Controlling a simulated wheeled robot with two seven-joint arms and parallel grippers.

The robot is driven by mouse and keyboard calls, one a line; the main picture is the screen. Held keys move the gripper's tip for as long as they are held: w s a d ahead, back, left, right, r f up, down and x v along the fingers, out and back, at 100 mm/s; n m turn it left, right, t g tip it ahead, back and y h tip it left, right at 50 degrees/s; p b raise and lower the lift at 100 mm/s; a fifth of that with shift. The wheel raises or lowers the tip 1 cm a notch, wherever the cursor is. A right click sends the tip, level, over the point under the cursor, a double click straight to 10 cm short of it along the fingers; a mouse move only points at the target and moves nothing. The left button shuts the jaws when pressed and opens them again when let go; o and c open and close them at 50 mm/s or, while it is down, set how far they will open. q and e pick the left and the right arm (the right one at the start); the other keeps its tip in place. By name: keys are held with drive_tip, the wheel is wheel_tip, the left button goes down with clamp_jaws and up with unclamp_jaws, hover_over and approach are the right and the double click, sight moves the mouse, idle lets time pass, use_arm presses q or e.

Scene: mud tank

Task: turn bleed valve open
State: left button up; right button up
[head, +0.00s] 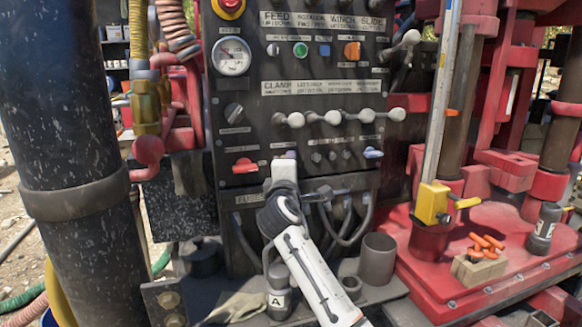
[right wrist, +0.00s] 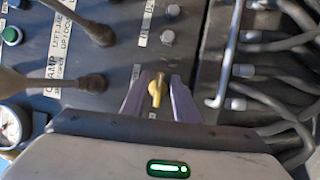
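A small yellow valve handle (right wrist: 157,90) sits on the dark control panel in the right wrist view; I take it as the bleed valve, though its label is not readable. Its long side runs up and down in that view. My right gripper (right wrist: 159,80) is at the panel with its purple fingers on either side of the handle. The fingers are apart, with a gap showing beside the handle. In the head view, my right gripper (head: 284,158) covers this part of the panel and hides the handle. My left gripper is not in view.
A red handle (head: 245,165) is left of my gripper; small grey knobs (head: 331,156) and a blue handle (head: 373,153) are to the right. White-knobbed levers (head: 332,117) jut out above. Hoses (head: 345,225) hang below. A thick dark column (head: 65,120) stands at the left.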

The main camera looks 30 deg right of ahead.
drive_tip(key=v, duration=1)
drive_tip(key=shift+b, duration=0.45)
drive_tip(key=shift+s+a, duration=0.15)
